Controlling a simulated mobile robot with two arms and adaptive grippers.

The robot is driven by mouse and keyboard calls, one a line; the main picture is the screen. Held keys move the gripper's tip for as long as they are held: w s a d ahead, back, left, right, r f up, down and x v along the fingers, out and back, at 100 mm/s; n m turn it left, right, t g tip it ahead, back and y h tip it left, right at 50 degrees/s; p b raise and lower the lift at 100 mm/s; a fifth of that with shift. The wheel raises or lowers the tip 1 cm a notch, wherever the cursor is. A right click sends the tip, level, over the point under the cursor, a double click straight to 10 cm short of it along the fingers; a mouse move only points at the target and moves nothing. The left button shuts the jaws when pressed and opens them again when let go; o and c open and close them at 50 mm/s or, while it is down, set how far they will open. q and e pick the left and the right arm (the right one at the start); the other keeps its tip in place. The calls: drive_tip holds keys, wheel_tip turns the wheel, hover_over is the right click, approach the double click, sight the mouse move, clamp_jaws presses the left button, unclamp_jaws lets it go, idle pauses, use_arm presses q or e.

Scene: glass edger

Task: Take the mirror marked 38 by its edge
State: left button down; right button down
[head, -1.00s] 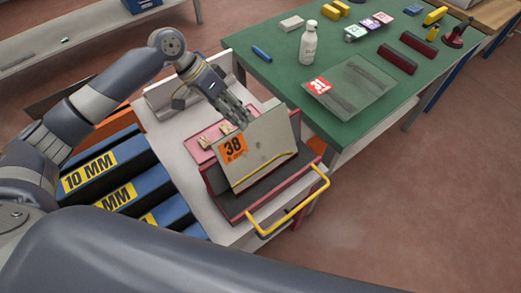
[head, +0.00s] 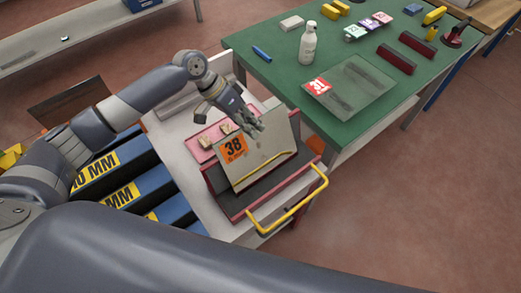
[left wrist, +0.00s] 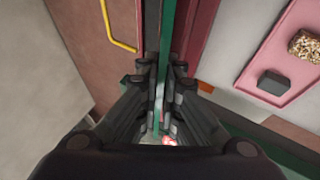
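The mirror (head: 266,150) has an orange label marked 38 and leans tilted in a dark, red-edged rack on the white cart. My left gripper (head: 254,127) is at its top edge in the head view. In the left wrist view the mirror's edge (left wrist: 166,25) is a thin green strip running between the two fingers of my left gripper (left wrist: 162,72). The fingers look open, one on each side, with narrow gaps to the glass. Whether a finger touches it I cannot tell. My right gripper is not in view.
A yellow handle (head: 290,208) runs along the cart's front. A pink tray (head: 208,141) with small pieces lies behind the mirror. Blue bins (head: 165,183) stand at left. The green table (head: 290,88) at right holds a bottle (head: 308,43) and a glass sheet marked 31 (head: 352,88).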

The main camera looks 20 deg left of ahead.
use_arm(q)
drive_tip(key=shift+w+r, duration=0.1)
drive_tip(key=shift+r, duration=0.15)
